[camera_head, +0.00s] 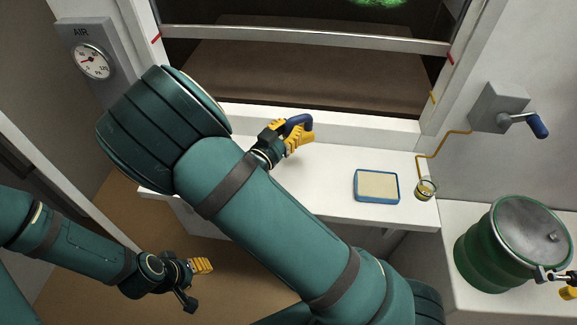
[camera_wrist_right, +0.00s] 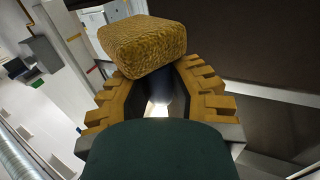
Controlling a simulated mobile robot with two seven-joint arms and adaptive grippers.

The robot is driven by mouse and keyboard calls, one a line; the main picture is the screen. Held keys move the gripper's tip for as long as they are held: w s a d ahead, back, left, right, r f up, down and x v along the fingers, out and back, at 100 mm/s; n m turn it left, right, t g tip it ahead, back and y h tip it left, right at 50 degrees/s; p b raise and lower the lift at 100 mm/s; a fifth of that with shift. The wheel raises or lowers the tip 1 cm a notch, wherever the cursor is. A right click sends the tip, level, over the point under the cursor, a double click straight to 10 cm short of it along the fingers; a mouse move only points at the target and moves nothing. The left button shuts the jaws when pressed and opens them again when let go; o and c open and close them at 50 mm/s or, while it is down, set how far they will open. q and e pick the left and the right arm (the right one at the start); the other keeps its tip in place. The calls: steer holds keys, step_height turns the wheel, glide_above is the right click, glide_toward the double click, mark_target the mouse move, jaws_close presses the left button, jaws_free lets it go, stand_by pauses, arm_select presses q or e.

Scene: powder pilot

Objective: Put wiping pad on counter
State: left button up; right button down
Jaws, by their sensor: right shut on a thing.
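My right gripper (camera_head: 285,143) is above the back left part of the white counter (camera_head: 325,200), near the window sill. In the head view a dark blue handle (camera_head: 298,121) shows at its yellow fingers. In the right wrist view the wiping pad (camera_wrist_right: 143,46) is a yellow-brown textured block just beyond the fingertips of the right gripper (camera_wrist_right: 160,88). The gripper is shut on the pad's dark handle, which is mostly hidden. Whether the pad touches anything below cannot be told. My left gripper (camera_head: 196,284) is low over the brown floor, apart from the counter, open and empty.
A blue-rimmed tray (camera_head: 377,201) with a beige inside lies on the counter's right part. Beside it stands a small glass cup (camera_head: 426,189) with a yellow tube. A green drum (camera_head: 490,248) and a blue-handled crank (camera_head: 538,126) are at right. The counter's middle is clear.

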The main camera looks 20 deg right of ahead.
steer(key=s+a+f+n+t+y+p, duration=0.1)
steer(key=s+a+n+t+y, duration=0.2)
steer(key=s, duration=0.5)
steer(key=shift+t, duration=0.3)
steer(key=f, duration=0.5)
steer(key=shift+s+d+f, duration=0.1)
steer(key=shift+s, duration=0.2)
steer(key=shift+f+b, duration=0.5)
steer(key=shift+f, duration=1.9)
steer(key=shift+f, duration=0.15)
steer(key=c, duration=1)
jaws_free()
steer(key=shift+o, duration=0.2)
